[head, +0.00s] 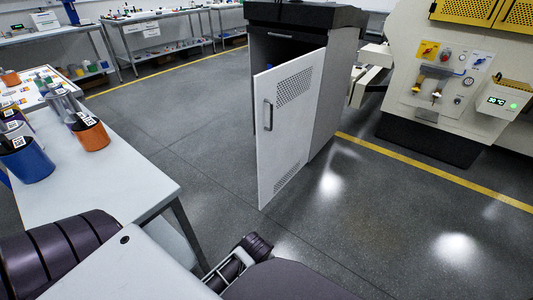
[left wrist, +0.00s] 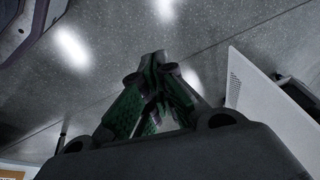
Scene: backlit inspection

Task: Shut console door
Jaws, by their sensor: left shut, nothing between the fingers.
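The console (head: 334,90) is a grey cabinet with a black top, standing on the floor near the centre of the head view. Its white door (head: 290,130) stands wide open, swung out towards me, with vent holes and a dark bar handle (head: 268,114) near its left edge. In the left wrist view the white panel with small holes at the right looks like the door (left wrist: 262,95). My left gripper (left wrist: 158,64) is shut and empty over bare floor, to the left of that panel and apart from it. My right gripper is not in view.
A white table (head: 120,185) with blue and orange cups (head: 91,134) stands at the left. A cream machine (head: 450,70) with a control panel stands behind at the right. Shelved benches (head: 165,30) line the back. The floor in front of the door is clear.

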